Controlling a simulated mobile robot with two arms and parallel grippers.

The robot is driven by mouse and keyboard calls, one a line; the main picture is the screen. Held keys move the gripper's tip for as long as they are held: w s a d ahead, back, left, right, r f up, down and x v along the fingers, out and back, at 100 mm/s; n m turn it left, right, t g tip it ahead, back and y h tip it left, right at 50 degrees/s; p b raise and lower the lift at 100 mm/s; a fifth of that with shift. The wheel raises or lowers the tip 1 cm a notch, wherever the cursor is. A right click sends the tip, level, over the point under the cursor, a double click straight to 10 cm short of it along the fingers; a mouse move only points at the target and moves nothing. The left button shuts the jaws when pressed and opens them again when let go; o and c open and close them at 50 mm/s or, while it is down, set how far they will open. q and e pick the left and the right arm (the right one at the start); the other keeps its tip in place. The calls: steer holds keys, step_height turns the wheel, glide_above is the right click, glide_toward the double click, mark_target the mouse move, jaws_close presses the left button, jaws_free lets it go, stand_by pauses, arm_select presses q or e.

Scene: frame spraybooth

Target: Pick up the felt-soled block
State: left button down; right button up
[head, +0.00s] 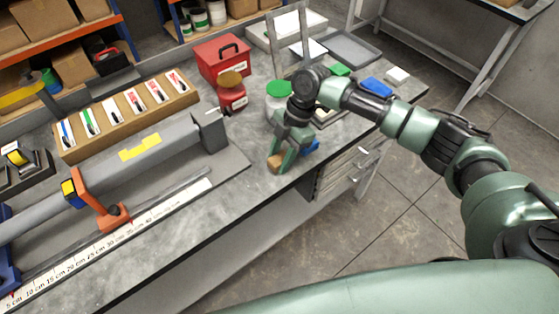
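A small tan-brown block (275,167), which may be the felt-soled block, shows at the fingertips of my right gripper (281,162), near the front edge of the grey bench (228,193). The gripper points down, with its fingers around or right beside the block and covering much of it. I cannot tell whether the fingers are closed on it, or whether it rests on the bench. Its underside is hidden, so no felt shows. My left gripper is not in view.
A blue object (310,147) lies just right of the gripper. Behind it stand a green-lidded jar (278,92), a red jar (232,97) and a red toolbox (222,58). A long grey fixture with a ruler (150,222) fills the left. The front bench strip is clear.

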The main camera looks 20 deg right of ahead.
mark_target(280, 158)
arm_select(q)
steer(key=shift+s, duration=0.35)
arm_select(e)
jaws_close()
steer(key=shift+r, duration=0.15)
